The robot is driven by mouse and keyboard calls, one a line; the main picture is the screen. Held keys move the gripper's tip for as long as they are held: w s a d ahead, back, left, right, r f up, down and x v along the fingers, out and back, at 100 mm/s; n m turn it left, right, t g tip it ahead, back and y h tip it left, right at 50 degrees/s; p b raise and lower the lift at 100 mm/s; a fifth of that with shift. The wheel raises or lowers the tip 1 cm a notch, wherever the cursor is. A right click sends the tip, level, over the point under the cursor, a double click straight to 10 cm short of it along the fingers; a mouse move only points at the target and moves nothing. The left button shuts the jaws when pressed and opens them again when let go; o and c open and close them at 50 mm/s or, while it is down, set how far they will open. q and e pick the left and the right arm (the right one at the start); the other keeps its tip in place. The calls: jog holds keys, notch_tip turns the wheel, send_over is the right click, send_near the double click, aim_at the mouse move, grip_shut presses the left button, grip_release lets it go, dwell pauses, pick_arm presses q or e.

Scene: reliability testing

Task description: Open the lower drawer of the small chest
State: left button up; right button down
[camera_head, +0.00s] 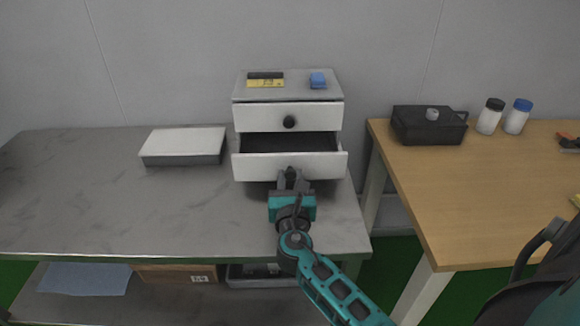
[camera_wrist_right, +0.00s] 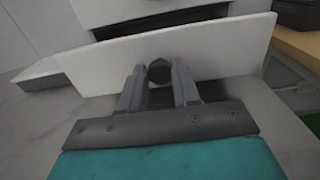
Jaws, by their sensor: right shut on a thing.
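The small chest (camera_head: 238,118) stands on the grey table, white with a grey top. In the right wrist view the two fingers of the right gripper (camera_wrist_right: 160,88) stand on either side of that knob. My left gripper is not in view.
A white-topped box (camera_head: 183,142) lies left of the chest on the grey table (camera_head: 110,210). A yellow-and-black item (camera_head: 265,83) and a blue block (camera_head: 318,80) sit on the chest. The wooden table (camera_head: 480,190) at right holds a black case (camera_head: 428,128) and two bottles.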

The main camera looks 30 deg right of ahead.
jog(key=v, duration=0.4)
jog(key=shift+s+a, duration=0.15)
jog(key=shift+s, duration=0.1)
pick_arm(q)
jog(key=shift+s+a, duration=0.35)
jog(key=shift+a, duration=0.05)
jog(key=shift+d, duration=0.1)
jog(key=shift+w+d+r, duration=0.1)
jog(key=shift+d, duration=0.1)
pick_arm(e)
jog(key=c, duration=0.8)
grip_release()
jog(key=shift+c, duration=0.2)
pick_arm(q)
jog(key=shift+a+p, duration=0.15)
jog(key=shift+p, duration=0.15)
